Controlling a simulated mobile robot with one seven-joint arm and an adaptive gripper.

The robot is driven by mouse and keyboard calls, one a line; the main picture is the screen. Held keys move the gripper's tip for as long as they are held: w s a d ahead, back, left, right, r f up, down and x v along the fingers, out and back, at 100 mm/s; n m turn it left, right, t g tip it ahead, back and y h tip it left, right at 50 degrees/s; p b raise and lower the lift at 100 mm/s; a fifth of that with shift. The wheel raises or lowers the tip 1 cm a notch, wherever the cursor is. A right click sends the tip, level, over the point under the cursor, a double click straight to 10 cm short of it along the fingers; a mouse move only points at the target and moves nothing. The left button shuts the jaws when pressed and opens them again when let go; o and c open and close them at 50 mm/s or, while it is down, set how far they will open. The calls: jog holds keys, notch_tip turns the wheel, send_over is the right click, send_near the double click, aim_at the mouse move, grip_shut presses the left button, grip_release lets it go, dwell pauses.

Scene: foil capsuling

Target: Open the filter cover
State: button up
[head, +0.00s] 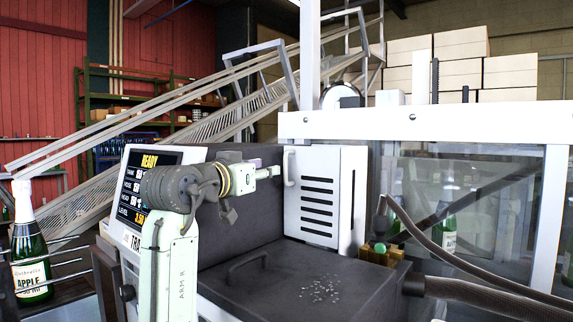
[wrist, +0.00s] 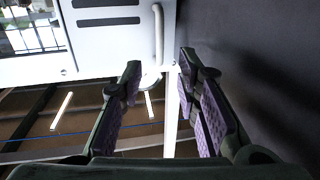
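The filter cover (head: 323,200) looks to be the white panel with dark slots. It is closed against the machine, and it shows at the top of the wrist view (wrist: 88,38). Its white bar handle (head: 289,167) stands upright on its left edge in the head view. The handle (wrist: 158,35) also shows in the wrist view, ahead of the fingertips and between their lines. My gripper (head: 277,171) is just left of the handle, with the fingers (wrist: 159,66) spread apart and empty. I see no contact with the handle.
A dark box lid (head: 290,285) with its own handle and pale crumbs lies below. A dark wall (wrist: 255,65) runs close along the right in the wrist view. Hoses (head: 440,245) and a glass enclosure are to the right. A display reading READY (head: 150,185) is behind my arm.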

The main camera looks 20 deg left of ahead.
aim_at(285, 166)
jog(key=w+p, duration=0.1)
jog(key=w, duration=0.1)
jog(key=w+d+p, duration=0.1)
jog(key=w, duration=0.2)
jog(key=w+p, duration=0.1)
jog(key=w, duration=0.2)
jog(key=shift+w+d, duration=0.15)
jog(key=shift+d, duration=0.05)
jog(key=shift+w, duration=0.4)
grip_shut()
